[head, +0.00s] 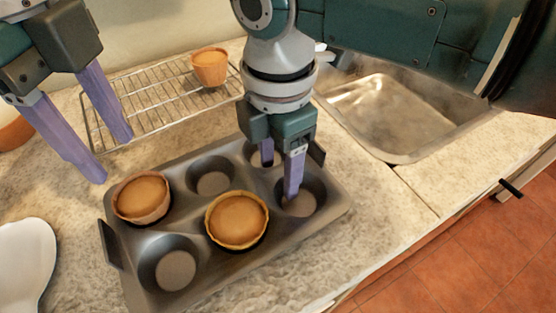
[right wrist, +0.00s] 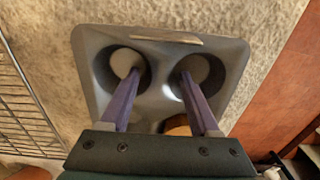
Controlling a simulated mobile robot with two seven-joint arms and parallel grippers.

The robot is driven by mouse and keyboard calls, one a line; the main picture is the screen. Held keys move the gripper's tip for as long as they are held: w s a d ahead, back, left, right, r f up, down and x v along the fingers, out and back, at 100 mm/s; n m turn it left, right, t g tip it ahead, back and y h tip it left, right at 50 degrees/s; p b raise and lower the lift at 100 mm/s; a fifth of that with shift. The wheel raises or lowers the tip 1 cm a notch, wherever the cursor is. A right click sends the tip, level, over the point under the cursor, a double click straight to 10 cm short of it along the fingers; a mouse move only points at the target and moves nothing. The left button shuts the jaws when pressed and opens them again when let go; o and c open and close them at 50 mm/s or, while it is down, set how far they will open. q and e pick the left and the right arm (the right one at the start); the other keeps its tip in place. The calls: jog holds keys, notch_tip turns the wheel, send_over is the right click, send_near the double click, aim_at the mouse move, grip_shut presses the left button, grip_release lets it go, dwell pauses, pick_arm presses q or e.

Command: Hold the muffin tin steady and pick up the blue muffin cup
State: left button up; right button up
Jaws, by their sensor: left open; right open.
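The dark grey muffin tin (head: 187,218) lies on the counter; it also shows in the right wrist view (right wrist: 158,48). One tan muffin (head: 140,196) sits in a left well and another (head: 238,219) in a front middle well. The other wells I can see look empty. No blue muffin cup shows in either view. My right gripper (head: 279,180) is open over the tin's right end, one finger at each of two empty wells, also in the right wrist view (right wrist: 159,74). I cannot tell whether it touches the tin. My left gripper (head: 118,161) is open and empty, up and left of the tin.
A wire rack (head: 145,105) behind the tin holds an orange-brown muffin cup (head: 210,68). A metal sink (head: 385,115) is at the back right. A white object (head: 25,262) lies at the left edge. Counter in front of the tin is clear.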

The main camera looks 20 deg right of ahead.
jog(key=shift+c, duration=0.3)
grip_shut()
dwell(1.6)
